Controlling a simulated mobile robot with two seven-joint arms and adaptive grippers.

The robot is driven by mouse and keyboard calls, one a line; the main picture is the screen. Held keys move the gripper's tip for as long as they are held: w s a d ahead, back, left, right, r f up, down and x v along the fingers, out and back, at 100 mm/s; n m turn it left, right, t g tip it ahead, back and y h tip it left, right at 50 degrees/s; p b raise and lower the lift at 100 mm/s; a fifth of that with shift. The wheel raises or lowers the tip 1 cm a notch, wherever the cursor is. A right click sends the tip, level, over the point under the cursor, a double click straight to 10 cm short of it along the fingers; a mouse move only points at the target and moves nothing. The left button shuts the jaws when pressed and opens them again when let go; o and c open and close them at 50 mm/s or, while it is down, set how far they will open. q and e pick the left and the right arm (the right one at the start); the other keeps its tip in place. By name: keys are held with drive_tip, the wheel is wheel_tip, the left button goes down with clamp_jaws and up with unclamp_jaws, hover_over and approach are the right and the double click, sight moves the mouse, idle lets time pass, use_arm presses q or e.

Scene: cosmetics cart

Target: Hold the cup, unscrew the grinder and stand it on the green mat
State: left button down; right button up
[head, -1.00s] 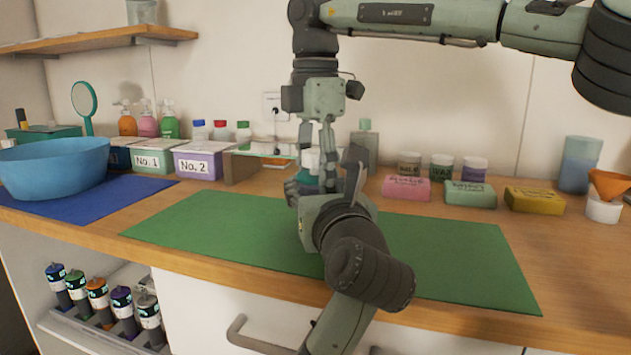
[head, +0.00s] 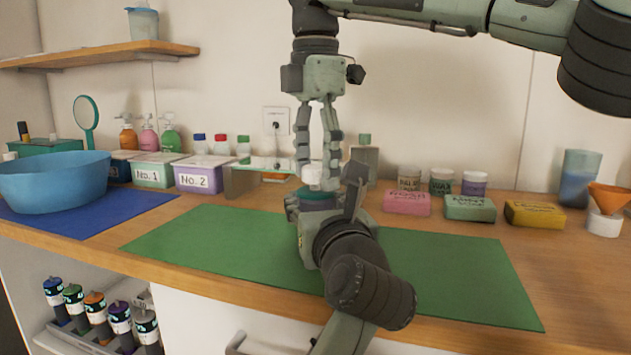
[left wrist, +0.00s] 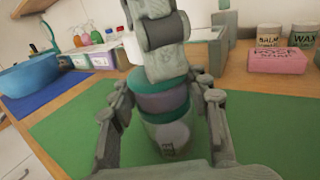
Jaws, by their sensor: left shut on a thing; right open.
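My left gripper (head: 322,200) is shut on the cup, over the green mat (head: 205,245). The left wrist view shows the cup (left wrist: 165,120) upright between the two fingers, with teal bands, a purple-grey band and a pale lower part. In the head view the cup is mostly hidden. A white piece, apparently the grinder (head: 313,176), shows above its teal top; in the left wrist view a finger covers most of it. My right gripper (head: 317,160) points down from above, open, its fingertips on either side of the white piece. I cannot tell whether they touch it.
A blue bowl (head: 55,175) on a blue mat (head: 100,212) and labelled boxes (head: 200,177) stand at left. A shelf-like stand (head: 243,182) is just behind the grippers. Soap bars (head: 470,208) and jars line the right back. The green mat is clear on both sides.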

sight(315, 196)
wheel_tip(315, 196, up, 3)
wheel_tip(315, 196, down, 8)
drive_tip(key=shift+r, duration=0.1)
idle(0.4)
drive_tip(key=c, duration=1.2)
drive_tip(key=o, duration=1.3)
drive_tip(key=shift+r, duration=0.1)
